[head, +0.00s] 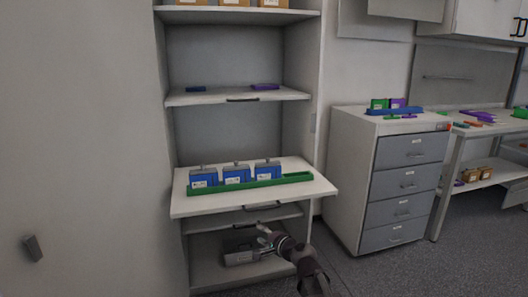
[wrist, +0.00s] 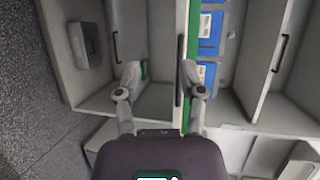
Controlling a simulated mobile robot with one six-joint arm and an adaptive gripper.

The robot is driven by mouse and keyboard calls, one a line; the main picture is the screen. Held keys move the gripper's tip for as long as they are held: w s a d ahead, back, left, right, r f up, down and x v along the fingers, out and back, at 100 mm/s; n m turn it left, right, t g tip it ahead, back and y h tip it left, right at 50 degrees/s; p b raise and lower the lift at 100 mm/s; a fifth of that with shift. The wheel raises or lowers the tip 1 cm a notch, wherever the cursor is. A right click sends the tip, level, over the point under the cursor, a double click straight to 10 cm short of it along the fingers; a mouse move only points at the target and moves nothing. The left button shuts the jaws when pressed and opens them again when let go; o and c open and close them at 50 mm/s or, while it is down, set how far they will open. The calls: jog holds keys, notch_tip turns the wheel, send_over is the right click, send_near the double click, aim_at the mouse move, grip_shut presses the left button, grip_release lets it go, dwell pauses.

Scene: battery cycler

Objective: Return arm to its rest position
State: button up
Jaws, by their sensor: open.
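My gripper (head: 264,238) is at the lower middle of the head view, below and in front of the pulled-out shelf (head: 250,198). In the wrist view my gripper (wrist: 161,70) has its two fingers spread apart, with nothing held between them. My arm reaches up to it from the bottom of the head view. On the shelf, several blue battery units (head: 236,174) stand upright in a row by a green tray (head: 290,179). Two blue units (wrist: 209,45) also show in the wrist view, beside a green strip.
The tall cabinet (head: 303,140) has an upper shelf (head: 215,97) with a blue and a purple piece. A grey box (head: 240,257) lies on a lower level, close behind my gripper. A drawer unit (head: 345,170) stands to the right. Open floor (head: 410,270) lies at lower right.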

jog(key=s+d+f+n+g+h, duration=0.4)
jog(key=s+d+f+n+g, duration=0.3)
jog(key=s+f, duration=0.4)
jog(key=s+d+f+n+g+h, duration=0.4)
jog(key=s+d+g+h, duration=0.15)
jog(key=s+d, duration=0.45)
notch_tip(320, 180, up, 29)
jog(key=p, duration=2.9)
jog(key=shift+d+r, duration=0.15)
jog(key=shift+d, duration=0.25)
dwell(1.4)
